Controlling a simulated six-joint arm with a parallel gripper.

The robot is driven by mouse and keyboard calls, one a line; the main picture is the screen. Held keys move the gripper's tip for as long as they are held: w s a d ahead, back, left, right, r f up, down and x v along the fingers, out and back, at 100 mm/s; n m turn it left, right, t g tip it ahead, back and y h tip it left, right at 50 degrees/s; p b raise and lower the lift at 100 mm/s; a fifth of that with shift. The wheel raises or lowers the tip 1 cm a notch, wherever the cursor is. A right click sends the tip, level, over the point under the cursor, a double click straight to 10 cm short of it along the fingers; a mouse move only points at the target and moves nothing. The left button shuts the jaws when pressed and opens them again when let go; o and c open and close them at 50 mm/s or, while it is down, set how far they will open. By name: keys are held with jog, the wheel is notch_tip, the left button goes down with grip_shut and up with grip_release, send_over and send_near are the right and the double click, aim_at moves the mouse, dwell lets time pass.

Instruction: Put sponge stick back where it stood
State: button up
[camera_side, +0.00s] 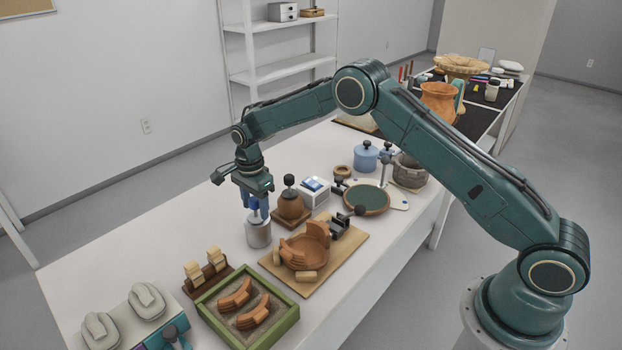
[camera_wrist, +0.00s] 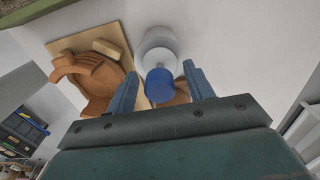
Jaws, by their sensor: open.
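A blue-ended upright piece, which I take to be the sponge stick (camera_side: 254,203), stands in a pale grey cup (camera_side: 259,235) on the table. In the wrist view its round blue end (camera_wrist: 160,86) lies between my fingers, with the white cup (camera_wrist: 157,45) beyond it. My gripper (camera_side: 256,212) points down over the cup. In the wrist view the two blue fingers of my gripper (camera_wrist: 159,74) are apart, one on each side of the blue end, with gaps showing. The lower part of the stick is hidden inside the cup.
A partly rebuilt terracotta bowl (camera_side: 305,250) sits on a wooden board (camera_side: 325,283). A green-rimmed sand tray (camera_side: 282,335) and a small wooden rack (camera_side: 208,280) are in front. The table left of the cup is clear.

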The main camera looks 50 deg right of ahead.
notch_tip(320, 180, up, 13)
jog(key=shift+f, duration=0.15)
dwell(0.4)
dwell(0.4)
jog(key=s+d+r+n+t, duration=0.3)
jog(key=s+r+n, duration=0.6)
jog(key=s+r, duration=0.95)
jog(key=s+d+f+n+t, duration=0.1)
jog(key=s+n, duration=0.3)
jog(key=s, duration=0.7)
jog(key=s+d+f+n+t, duration=0.1)
jog(key=s+n, duration=0.4)
jog(key=s, duration=0.7)
jog(key=shift+s+f+t, duration=0.2)
jog(key=shift+f+t, duration=0.1)
jog(key=shift+f, duration=0.6)
